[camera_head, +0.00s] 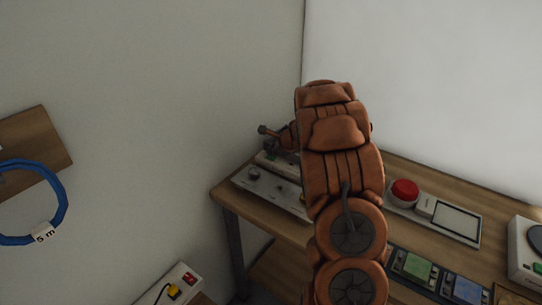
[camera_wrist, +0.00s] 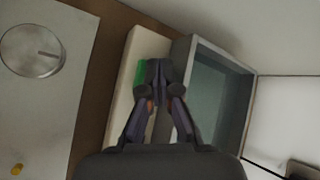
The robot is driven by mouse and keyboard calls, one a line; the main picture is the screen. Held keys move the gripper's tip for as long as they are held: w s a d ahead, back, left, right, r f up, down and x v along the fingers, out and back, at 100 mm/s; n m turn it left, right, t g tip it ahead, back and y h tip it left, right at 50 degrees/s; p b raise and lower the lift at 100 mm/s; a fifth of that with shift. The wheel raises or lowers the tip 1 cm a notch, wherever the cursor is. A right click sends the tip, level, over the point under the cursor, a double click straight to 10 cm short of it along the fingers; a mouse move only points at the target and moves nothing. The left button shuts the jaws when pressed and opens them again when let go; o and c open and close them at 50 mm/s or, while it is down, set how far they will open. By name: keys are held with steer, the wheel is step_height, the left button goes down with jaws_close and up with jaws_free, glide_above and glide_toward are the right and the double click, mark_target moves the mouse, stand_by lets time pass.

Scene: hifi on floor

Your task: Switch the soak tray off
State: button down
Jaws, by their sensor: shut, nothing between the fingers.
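The soak tray, a grey open box (camera_wrist: 215,95) with a dull greenish inside, stands right of centre in the wrist view. A cream strip (camera_wrist: 122,110) runs along its left side. A green piece (camera_wrist: 140,74), perhaps its switch, sits on this strip, partly covered by my fingers. My gripper (camera_wrist: 160,78) is shut and empty, its tips over or against the green piece; I cannot tell whether they touch. In the head view my orange arm reaches over the bench and hides most of the tray and the fingertips.
A pale panel with knobs (camera_head: 269,188) lies left of my arm on the wooden bench (camera_head: 226,191); its round metal knob (camera_wrist: 32,50) is close in the wrist view. Right of my arm are a red button (camera_head: 404,191) and green and blue modules (camera_head: 414,265). Walls close off the back and left.

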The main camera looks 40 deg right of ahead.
mark_target(272, 157)
step_height(272, 157, up, 6)
steer(key=p, duration=0.5)
steer(key=shift+a, duration=0.1)
stand_by(0.7)
steer(key=s+a+r+n+g+y, duration=0.1)
steer(key=s+a+r+n, duration=0.15)
steer(key=a, duration=0.55)
steer(key=s+a+r+n+g+y, duration=0.1)
steer(key=a+r+n+y, duration=0.2)
steer(key=a, duration=0.5)
steer(key=s+a+r+n+g, duration=0.35)
steer(key=s+a+n, duration=0.55)
steer(key=s+a, duration=0.45)
steer(key=s+a+r+n+g, duration=0.1)
steer(key=s+a+n+g, duration=0.35)
steer(key=s, duration=0.85)
steer(key=s+d+n+g+h, duration=0.1)
steer(key=s+n+h, duration=0.3)
steer(key=s, duration=1.3)
steer(key=d+n, duration=0.1)
steer(key=n, duration=0.2)
steer(key=shift+n, duration=0.4)
